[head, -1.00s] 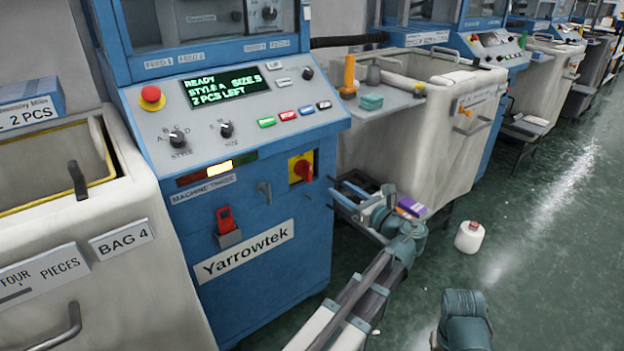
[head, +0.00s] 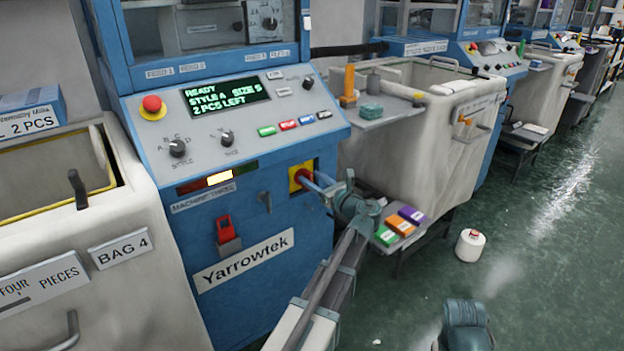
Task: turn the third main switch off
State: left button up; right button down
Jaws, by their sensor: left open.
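The display (head: 226,95) is lit with READY, STYLE A, SIZE 5 and 2 PCS LEFT. My right gripper is not in view; part of my right arm shows at the bottom.
A red-handled part (head: 225,230) is lower on the front. Green, orange and purple boxes (head: 400,225) lie on a low shelf to the right.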

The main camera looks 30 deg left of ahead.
pick_arm(q)
jog(key=shift+w+a, duration=0.1)
jog(key=shift+a, duration=0.1)
grip_shut()
